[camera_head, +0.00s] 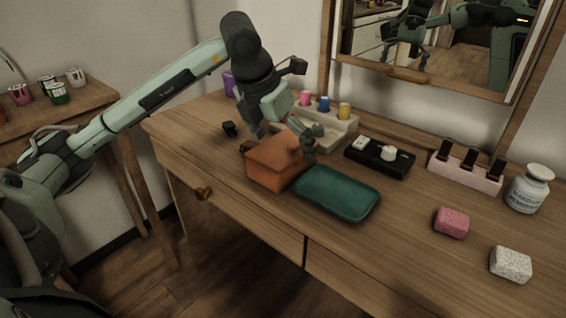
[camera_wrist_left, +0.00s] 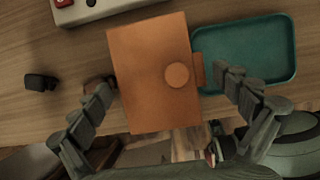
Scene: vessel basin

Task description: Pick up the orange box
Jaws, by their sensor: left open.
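The orange box (camera_head: 272,168) stands on the wooden dresser top, left of the teal tray. In the left wrist view the orange box (camera_wrist_left: 150,75) is seen from above, with a round knob on its lid. My left gripper (camera_head: 285,140) is over the box from behind. Its two fingers (camera_wrist_left: 165,92) are spread wide, one on each side of the box, and nothing is held. I cannot tell how close the fingertips are to its sides. My right gripper is not seen directly.
The teal tray (camera_head: 336,193) lies close beside the box. A pale holder with spools (camera_head: 330,131) is behind, and a black tray (camera_head: 379,157) is to the right. Pink (camera_head: 451,222) and white (camera_head: 511,264) sponge-like blocks lie farther right. A mirror (camera_head: 430,40) reflects my arms.

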